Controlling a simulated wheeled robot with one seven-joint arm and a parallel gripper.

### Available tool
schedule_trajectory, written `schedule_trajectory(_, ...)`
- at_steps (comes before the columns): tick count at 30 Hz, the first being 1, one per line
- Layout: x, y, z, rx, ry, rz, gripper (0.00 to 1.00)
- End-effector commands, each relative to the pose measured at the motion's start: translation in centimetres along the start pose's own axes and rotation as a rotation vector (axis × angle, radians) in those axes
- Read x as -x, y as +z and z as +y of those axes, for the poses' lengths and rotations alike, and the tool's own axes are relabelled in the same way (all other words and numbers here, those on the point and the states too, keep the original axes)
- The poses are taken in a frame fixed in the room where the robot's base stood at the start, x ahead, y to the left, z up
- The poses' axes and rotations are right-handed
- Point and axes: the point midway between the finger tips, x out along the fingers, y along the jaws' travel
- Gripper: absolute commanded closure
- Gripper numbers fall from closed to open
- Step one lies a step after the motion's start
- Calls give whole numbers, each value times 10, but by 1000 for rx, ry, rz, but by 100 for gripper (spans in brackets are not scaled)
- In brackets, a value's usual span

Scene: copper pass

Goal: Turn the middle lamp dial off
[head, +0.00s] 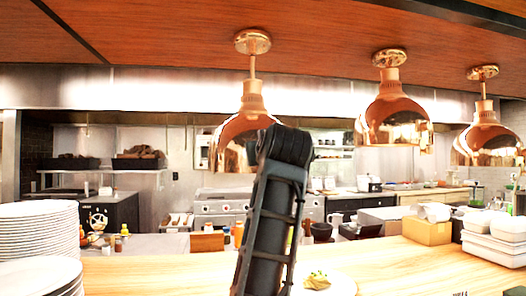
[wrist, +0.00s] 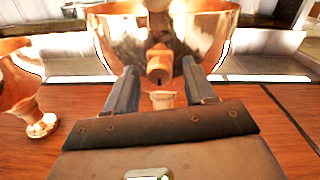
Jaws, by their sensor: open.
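Three copper lamps hang from the wooden ceiling in the head view: a left lamp (head: 250,100), a middle lamp (head: 394,112) and a right lamp (head: 486,135). No dial can be made out on the middle lamp there. In the wrist view, which looks upside down, a copper lamp shade (wrist: 215,35) fills the top, with a small copper knob (wrist: 159,58) on its neck. My gripper (wrist: 158,72) is open, with one finger on each side of the knob; contact cannot be told. Which lamp this is cannot be told for certain. The gripper does not show in the head view.
My arm rises in front of the left lamp's lower right side. Another copper lamp (wrist: 38,122) is at the left in the wrist view. Below are a wooden counter (head: 400,265), stacked plates (head: 38,235), a plated dish (head: 318,281) and white containers (head: 493,245).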

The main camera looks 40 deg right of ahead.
Motion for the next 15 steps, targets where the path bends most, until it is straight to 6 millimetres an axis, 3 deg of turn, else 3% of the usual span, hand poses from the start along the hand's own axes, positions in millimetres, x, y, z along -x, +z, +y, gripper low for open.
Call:
schedule_trajectory(5, 0, 0, 0, 0, 0, 0, 47)
schedule_trajectory(15, 0, 0, 0, 0, 0, 1, 79)
